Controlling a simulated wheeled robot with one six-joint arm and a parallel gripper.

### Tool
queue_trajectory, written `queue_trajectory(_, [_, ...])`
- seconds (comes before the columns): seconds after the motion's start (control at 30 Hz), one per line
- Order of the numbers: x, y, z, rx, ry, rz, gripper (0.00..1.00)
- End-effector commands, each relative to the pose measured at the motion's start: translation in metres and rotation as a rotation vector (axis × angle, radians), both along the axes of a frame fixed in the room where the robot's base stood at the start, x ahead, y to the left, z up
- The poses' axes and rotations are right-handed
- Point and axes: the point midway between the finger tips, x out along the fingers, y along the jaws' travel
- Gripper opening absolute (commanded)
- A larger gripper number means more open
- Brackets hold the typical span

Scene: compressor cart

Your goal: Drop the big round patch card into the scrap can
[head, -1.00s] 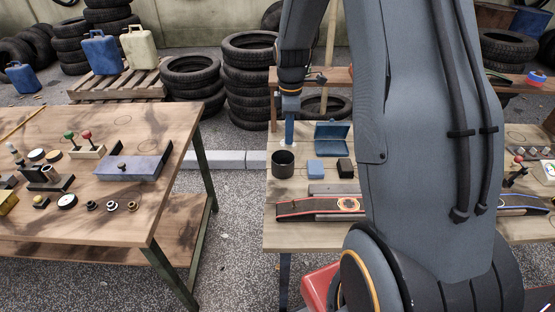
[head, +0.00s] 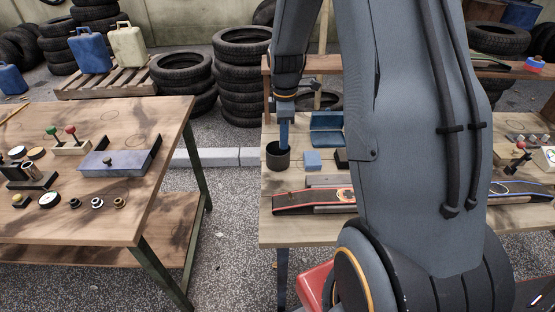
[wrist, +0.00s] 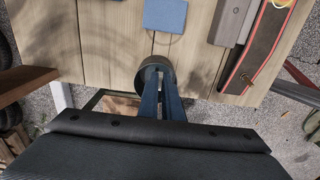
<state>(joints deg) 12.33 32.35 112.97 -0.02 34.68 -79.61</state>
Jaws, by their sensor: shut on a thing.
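The dark round scrap can (head: 278,160) stands on the left end of the right-hand wooden table. My gripper (head: 284,146) points down at the can, with its fingertips at or just inside the mouth. In the wrist view, the can (wrist: 171,72) shows around the tips of my gripper (wrist: 155,80). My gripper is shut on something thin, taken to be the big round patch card. The card itself cannot be made out, as the fingers and the can hide it.
A blue block (head: 312,159) sits just right of the can, with an open blue box (head: 327,128) behind it. A dark red-edged strip (head: 300,202) lies in front. The left table (head: 130,215) holds several small parts, and a gap separates the tables.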

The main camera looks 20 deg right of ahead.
Motion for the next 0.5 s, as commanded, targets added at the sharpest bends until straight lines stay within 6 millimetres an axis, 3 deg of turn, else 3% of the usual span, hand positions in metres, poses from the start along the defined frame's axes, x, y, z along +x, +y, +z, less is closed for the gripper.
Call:
queue_trajectory(0.03, [0.0001,0.0,0.0002,0.0,0.0,0.0,0.1])
queue_trajectory(0.13, [0.0001,0.0,0.0002,0.0,0.0,0.0,0.27])
queue_trajectory(0.5, [0.0009,-0.0002,0.005,-0.001,-0.002,0.0,0.27])
